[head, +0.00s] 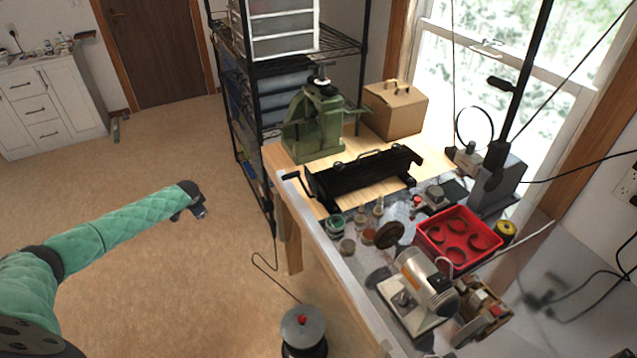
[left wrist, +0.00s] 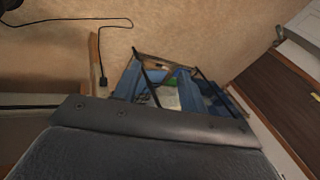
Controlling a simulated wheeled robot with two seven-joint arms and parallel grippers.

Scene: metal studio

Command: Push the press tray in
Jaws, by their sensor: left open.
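A green press (head: 315,125) stands at the far end of the workbench (head: 350,255) in the head view. No part that is clearly its tray can be made out. A black frame-like machine (head: 365,180) with a handle lies on the bench in front of the press. A red tray (head: 460,236) with several dark red rings in it sits nearer, on the right. My left gripper (head: 198,213) is open and empty, in the air over the floor, left of the bench and apart from everything on it. My right gripper is in neither view.
A black wire shelf (head: 290,55) stands behind the bench; its blue bins (left wrist: 180,90) show in the left wrist view. A motor tool (head: 425,285) and small jars crowd the near bench. Open floor lies left.

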